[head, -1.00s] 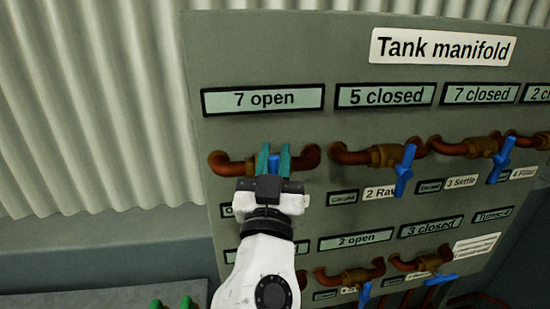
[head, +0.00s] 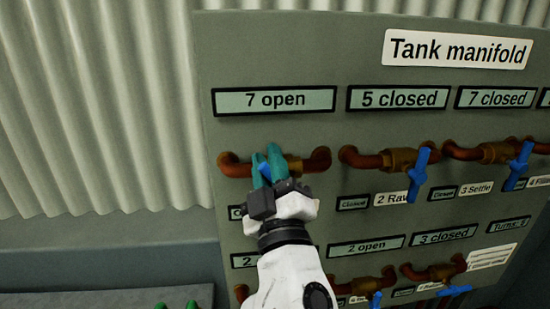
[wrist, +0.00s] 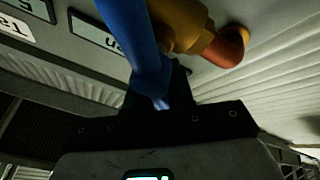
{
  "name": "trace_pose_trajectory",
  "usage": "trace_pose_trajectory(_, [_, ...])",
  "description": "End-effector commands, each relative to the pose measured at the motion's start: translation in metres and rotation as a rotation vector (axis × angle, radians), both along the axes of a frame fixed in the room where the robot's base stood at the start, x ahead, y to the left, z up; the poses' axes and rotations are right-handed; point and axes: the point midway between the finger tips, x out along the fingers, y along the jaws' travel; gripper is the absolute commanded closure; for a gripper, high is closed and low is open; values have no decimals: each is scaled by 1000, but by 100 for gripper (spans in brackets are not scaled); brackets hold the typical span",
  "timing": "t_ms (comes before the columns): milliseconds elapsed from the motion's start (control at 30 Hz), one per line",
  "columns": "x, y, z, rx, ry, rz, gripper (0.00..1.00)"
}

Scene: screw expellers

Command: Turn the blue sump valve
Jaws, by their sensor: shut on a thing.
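A blue valve handle (head: 261,167) sits on the copper-coloured pipe (head: 236,168) at the upper left of the panel, below a display reading "7 open" (head: 275,100). My gripper (head: 267,157) is shut on this handle, with its teal fingers on either side. My gripper and arm hide most of the handle and the label under it, so I cannot read its name. In the wrist view the blue handle (wrist: 140,45) runs down between the dark fingers, beside the brass valve body (wrist: 177,25).
The grey panel bears a "Tank manifold" sign (head: 457,48). To the right is a valve with a blue handle (head: 418,177) under "5 closed", then another (head: 519,166) under "7 closed". More valves sit lower. A corrugated wall (head: 95,110) is at left.

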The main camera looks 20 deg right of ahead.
Motion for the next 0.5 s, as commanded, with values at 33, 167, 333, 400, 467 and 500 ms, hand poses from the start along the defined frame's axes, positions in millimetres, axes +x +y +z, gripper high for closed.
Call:
trace_pose_trajectory(33, [0, 2, 2, -40, 16, 1, 100])
trace_pose_trajectory(167, [1, 5, 0, -141, 49, 2, 100])
trace_pose_trajectory(333, [2, 8, -4, -247, 83, 1, 100])
trace_pose_trajectory(400, [3, 9, -5, -281, 94, 0, 100])
trace_pose_trajectory(467, [3, 10, -6, -306, 101, 1, 100])
trace_pose_trajectory(500, [3, 10, -7, -321, 105, 0, 100])
